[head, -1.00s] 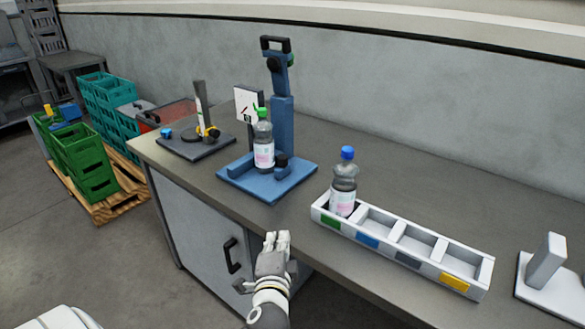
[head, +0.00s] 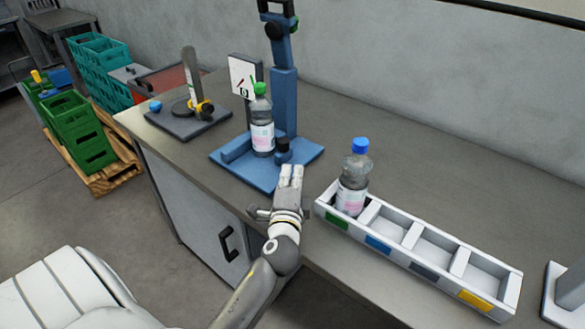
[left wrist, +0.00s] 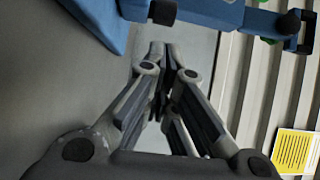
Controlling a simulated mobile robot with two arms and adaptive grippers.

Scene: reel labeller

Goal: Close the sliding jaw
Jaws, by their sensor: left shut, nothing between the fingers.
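A blue fixture (head: 284,100) with a tall post stands on the bench, its flat blue base (head: 245,170) near the front edge. A bottle with a green cap (head: 262,125) stands upright on that base. A dark knob (head: 283,149) sits at the base's front right, on what looks like the sliding jaw. My left gripper (head: 291,174) is shut and empty, just in front of the knob; contact cannot be told. In the left wrist view my fingertips (left wrist: 162,50) are together, with the blue base (left wrist: 98,18) and a dark knob (left wrist: 162,12) beyond. My right gripper is not in view.
A white tray (head: 395,248) with coloured labels holds a blue-capped bottle (head: 353,178) in its left compartment. A dark stand (head: 190,118) is at the left. A white device (head: 572,290) is at far right. Bare bench lies behind the tray.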

